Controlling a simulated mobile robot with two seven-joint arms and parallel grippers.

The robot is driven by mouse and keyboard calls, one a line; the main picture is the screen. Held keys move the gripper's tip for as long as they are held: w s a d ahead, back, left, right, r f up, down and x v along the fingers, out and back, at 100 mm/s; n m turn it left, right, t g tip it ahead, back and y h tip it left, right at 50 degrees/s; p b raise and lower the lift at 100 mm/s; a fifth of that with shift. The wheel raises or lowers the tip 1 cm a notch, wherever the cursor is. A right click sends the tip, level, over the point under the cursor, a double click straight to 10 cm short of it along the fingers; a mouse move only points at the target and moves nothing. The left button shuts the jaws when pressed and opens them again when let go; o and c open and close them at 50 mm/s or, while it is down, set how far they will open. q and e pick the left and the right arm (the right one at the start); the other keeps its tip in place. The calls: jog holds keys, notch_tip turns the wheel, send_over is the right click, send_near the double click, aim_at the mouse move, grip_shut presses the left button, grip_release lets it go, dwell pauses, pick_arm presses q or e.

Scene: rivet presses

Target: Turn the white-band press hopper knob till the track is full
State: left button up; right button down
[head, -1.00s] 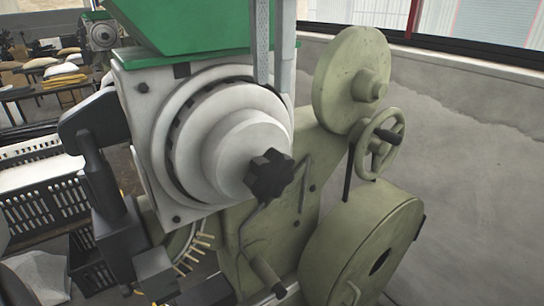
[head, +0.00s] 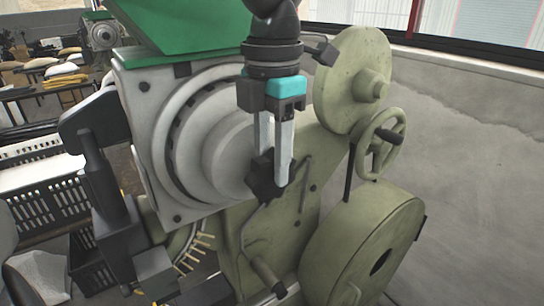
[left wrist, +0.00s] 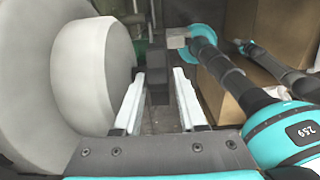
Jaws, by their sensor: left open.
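The press hopper has a pale round stepped drum (head: 215,150) on a grey square plate, under a green top (head: 180,25). A black lobed knob (head: 264,180) sits at the drum's front centre. My left gripper (head: 274,175) points down from above, open, with its fingertips at the knob and partly covering it. In the left wrist view, the dark knob (left wrist: 158,72) shows between the two pale fingertips, with a gap visible beside it. The pale drum (left wrist: 90,75) is at the left there. I cannot make out the track or how full it is. My right gripper is not seen.
An olive press body with a large lower wheel (head: 365,250), an upper disc (head: 345,80) and a handwheel (head: 380,145) stands right of the knob. A bent lever (head: 250,225) hangs just below it. Black crates (head: 45,205) are at the left.

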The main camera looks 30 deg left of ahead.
pick_arm(q)
jog(key=c, duration=0.6)
grip_shut()
